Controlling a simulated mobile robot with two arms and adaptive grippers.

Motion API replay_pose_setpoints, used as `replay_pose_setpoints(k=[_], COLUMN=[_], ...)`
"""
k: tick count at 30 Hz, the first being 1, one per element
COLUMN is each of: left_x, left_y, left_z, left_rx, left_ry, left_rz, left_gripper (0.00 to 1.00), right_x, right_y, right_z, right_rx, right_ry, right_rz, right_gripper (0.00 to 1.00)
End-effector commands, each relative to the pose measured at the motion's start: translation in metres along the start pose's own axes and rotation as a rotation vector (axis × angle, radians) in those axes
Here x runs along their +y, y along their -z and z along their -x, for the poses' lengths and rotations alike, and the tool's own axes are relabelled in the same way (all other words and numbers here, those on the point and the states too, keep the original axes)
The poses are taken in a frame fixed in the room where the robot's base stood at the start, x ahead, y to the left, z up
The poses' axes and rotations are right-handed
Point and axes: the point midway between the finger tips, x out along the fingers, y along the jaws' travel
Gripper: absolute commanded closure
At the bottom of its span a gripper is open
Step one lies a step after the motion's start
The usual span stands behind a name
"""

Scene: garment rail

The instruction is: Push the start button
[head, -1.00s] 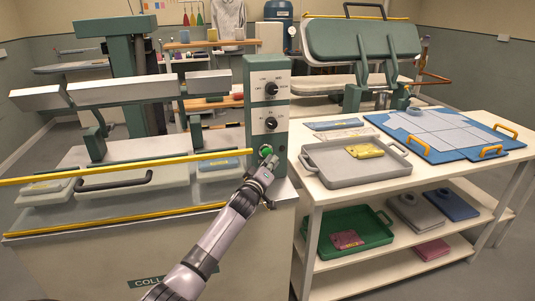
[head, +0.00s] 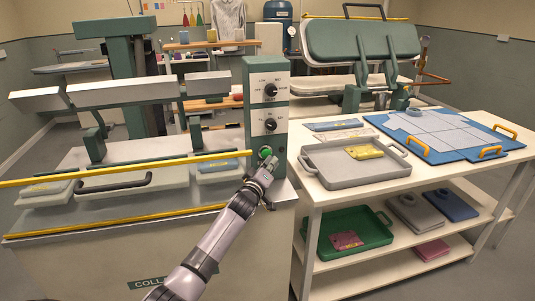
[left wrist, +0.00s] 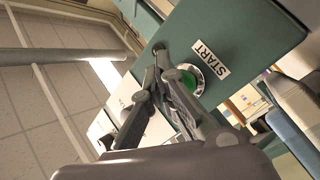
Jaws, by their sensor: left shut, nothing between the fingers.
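The green start button (head: 265,152) sits low on the green control panel (head: 253,100) of the press. It also shows in the left wrist view (left wrist: 190,80), ringed in a pale collar beside a START label (left wrist: 210,58). My left gripper (head: 268,163) is shut and empty, with its fingertips just in front of the button. In the left wrist view the fingers (left wrist: 165,68) partly cover the button, and I cannot tell whether they touch it. My right gripper is not in view.
Two black dials (head: 270,90) are on the panel above the button. A yellow bar (head: 130,168) runs along the press front. To the right stands a white table (head: 330,187) with a grey tray (head: 325,167) and a blue board (head: 440,130).

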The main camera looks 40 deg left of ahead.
Motion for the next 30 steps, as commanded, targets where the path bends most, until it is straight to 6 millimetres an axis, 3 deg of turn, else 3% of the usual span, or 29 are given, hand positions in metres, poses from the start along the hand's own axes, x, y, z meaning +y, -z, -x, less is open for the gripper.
replay_pose_setpoints(k=[1, 4, 21, 30], left_x=[0.007, 0.007, 0.026, 0.025], left_y=[0.023, 0.022, -0.004, -0.008], left_z=[-0.005, -0.005, 0.034, 0.036], left_rx=[0.032, 0.032, 0.023, 0.021], left_ry=[-0.013, -0.013, -0.008, -0.006], left_rz=[-0.012, -0.012, -0.004, -0.003], left_gripper=[1.0, 1.0, 1.0, 1.0], right_x=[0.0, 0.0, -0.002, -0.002], right_y=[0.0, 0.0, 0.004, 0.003], right_z=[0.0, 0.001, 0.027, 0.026], right_rx=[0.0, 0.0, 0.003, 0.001], right_ry=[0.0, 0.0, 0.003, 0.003], right_rz=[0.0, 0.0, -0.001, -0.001], right_gripper=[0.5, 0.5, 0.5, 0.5])
